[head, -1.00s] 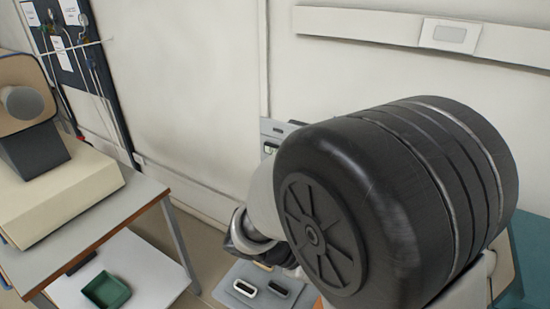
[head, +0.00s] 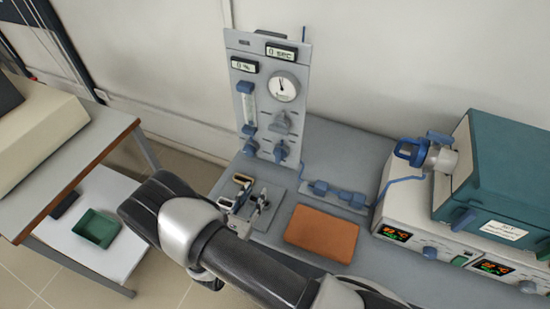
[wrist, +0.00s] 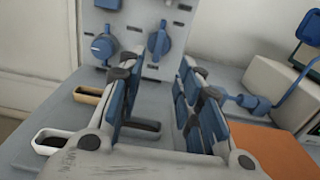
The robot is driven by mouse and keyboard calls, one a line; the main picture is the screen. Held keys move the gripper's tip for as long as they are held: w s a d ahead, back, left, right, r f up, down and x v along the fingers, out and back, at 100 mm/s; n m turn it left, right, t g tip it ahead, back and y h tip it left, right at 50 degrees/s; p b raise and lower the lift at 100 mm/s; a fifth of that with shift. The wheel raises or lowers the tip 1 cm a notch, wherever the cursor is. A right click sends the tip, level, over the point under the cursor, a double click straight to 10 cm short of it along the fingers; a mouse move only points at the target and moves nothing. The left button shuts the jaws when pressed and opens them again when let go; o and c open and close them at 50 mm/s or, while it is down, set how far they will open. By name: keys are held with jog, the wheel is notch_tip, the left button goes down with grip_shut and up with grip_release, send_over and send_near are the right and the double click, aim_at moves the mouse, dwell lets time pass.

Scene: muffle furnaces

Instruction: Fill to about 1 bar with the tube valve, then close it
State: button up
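A grey gas panel (head: 240,135) stands at the bench's back edge, carrying a round dial gauge (head: 284,86), a flow tube, two small displays and several knobs. The gauge needle is too small to read surely. A blue tube with blue fittings (head: 338,193) runs along the bench from the panel to the furnace; I cannot tell which part is the tube valve. My gripper (head: 257,203) is in front of the panel, over the grey tray. In the wrist view its fingers (wrist: 160,66) are apart with nothing between them; a blue panel knob (wrist: 159,42) shows beyond them.
The grey tray holds slotted holders, one yellow-rimmed (wrist: 90,96). An orange pad (head: 322,233) lies right of it. A teal furnace (head: 500,165) stands on a control unit (head: 398,215) at right. A separate table with a green tray (head: 97,228) is at left.

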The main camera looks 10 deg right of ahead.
aim_at(277, 155)
jog(key=b+x, duration=0.2)
jog(key=x, duration=1.4)
jog(key=shift+w+d, duration=0.1)
jog(key=shift+c, duration=0.4)
grip_shut()
